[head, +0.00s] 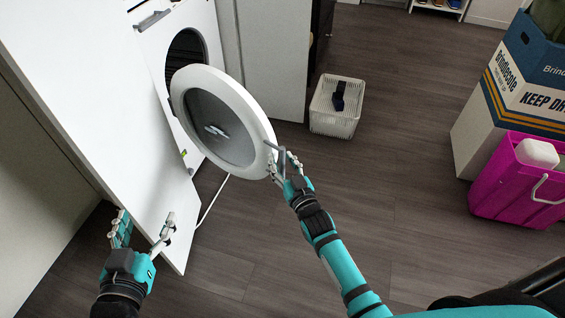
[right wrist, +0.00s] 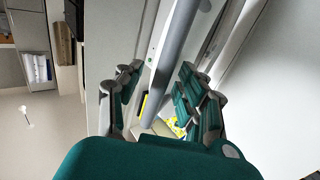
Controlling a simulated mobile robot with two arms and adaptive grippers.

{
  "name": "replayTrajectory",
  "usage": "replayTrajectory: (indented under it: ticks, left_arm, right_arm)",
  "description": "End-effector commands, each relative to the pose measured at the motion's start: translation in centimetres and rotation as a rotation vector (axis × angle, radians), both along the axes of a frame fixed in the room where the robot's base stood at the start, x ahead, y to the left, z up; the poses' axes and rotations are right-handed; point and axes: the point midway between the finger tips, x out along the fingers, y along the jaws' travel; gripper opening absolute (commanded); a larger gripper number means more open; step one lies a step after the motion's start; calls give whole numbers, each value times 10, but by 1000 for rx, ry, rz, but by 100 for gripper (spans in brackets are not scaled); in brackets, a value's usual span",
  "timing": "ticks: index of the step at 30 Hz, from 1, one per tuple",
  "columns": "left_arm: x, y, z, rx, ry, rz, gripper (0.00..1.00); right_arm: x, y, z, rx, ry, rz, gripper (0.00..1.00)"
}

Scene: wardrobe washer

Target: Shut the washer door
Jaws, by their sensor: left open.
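The washer (head: 150,32) stands at the upper left in the head view, with its dark round opening showing. Its round door (head: 262,112), with a white rim and grey glass, is swung wide open. My right gripper (head: 284,163) is at the door's right edge, by a grey handle (head: 270,146). In the right wrist view, a grey bar (right wrist: 177,45) runs between the fingers (right wrist: 160,95), which stand apart on either side of it. Contact cannot be told. My left gripper (head: 146,222) is open and empty at the lower left, in front of a white panel.
A large white panel (head: 85,95) stands left of the washer door. A white basket (head: 333,122) with a dark item is on the floor beyond. A magenta cooler (head: 500,190) and boxes (head: 480,125) stand at the right. The middle floor is clear.

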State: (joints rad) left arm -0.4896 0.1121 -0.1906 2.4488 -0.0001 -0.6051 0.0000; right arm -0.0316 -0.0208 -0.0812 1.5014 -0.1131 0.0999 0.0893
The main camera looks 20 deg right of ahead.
Motion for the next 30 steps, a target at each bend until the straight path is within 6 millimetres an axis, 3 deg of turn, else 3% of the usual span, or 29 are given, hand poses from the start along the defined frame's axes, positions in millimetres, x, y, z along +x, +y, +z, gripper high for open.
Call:
replayTrajectory:
  ticks: [3, 12, 30]
  left_arm:
    - [0, 0, 0, 0, 1, 0, 72]
    - [0, 0, 0, 0, 1, 1, 72]
    - [0, 0, 0, 1, 2, 1, 72]
  right_arm:
    - [0, 0, 0, 0, 0, 0, 36]
    - [0, 0, 0, 0, 0, 0, 0]
    - [-1, -2, -1, -1, 1, -1, 0]
